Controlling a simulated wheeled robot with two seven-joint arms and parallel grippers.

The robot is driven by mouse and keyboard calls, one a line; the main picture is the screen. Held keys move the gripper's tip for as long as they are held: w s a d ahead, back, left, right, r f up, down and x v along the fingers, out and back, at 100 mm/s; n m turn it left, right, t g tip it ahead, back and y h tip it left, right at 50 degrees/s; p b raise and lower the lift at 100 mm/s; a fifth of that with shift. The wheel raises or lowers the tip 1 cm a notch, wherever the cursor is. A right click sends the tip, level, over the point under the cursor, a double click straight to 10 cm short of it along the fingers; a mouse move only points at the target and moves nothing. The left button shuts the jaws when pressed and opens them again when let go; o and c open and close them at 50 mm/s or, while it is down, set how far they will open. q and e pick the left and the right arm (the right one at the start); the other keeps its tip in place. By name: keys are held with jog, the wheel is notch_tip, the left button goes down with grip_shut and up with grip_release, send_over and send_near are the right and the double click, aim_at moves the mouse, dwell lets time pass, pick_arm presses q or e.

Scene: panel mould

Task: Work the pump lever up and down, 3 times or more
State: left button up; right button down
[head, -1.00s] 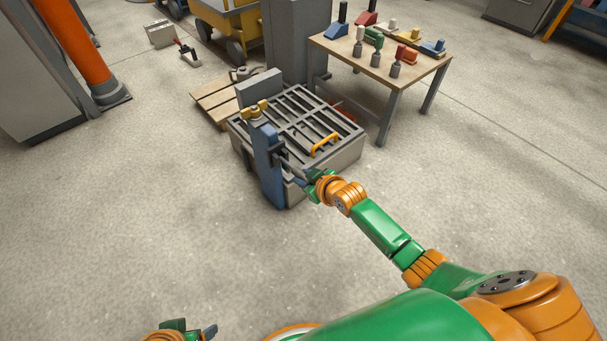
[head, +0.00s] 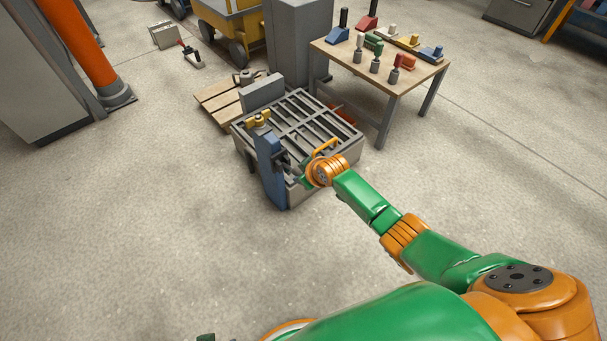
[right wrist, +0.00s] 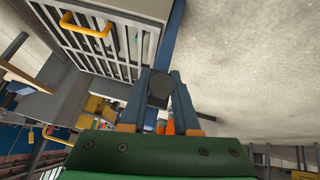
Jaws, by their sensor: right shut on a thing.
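The blue pump post (head: 271,172) stands upright at the near left corner of the grated mould box (head: 326,176). My right gripper (head: 304,175) is beside the post, on its right. In the right wrist view my right gripper (right wrist: 168,92) is shut on the dark end of the pump lever (right wrist: 158,88). In the head view my wrist and gripper hide most of the lever, so its exact tilt is hard to tell. Only a small dark green bit of my left gripper (head: 206,338) shows at the bottom edge, and its fingers are hidden.
A yellow handle (head: 325,146) stands on the grate close to my right wrist. A wooden table (head: 395,80) with several coloured parts is behind, at the right. A wooden pallet (head: 218,102) lies behind the box. The floor in front is clear.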

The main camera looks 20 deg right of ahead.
jog(key=shift+w+a+r+g+p, duration=0.1)
jog(key=shift+w+r+g+p, duration=0.2)
jog(key=shift+r+g, duration=0.15)
pick_arm(q)
jog(key=shift+s+a+f, duration=0.2)
jog(key=shift+s+f, duration=0.35)
jog(key=shift+s, duration=0.15)
pick_arm(e)
jog(key=shift+r, duration=0.1)
jog(key=c, duration=0.6)
grip_release()
jog(key=shift+c, duration=0.2)
jog(key=shift+r, duration=0.1)
jog(key=shift+s+r+p, duration=0.15)
jog(key=shift+r+p, duration=0.2)
jog(key=shift+p, duration=0.2)
jog(key=p+v, duration=0.5)
jog(key=shift+s+r, duration=0.15)
jog(key=shift+r, duration=0.25)
jog(key=shift+s+r, duration=0.1)
jog(key=shift+s, duration=0.1)
pick_arm(q)
jog(key=s+a+r, duration=0.1)
jog(key=s+a, duration=0.3)
jog(key=s, duration=0.1)
jog(key=shift+s+a+r+y, duration=0.2)
jog(key=shift+a+y, duration=0.1)
jog(key=shift+y, duration=0.1)
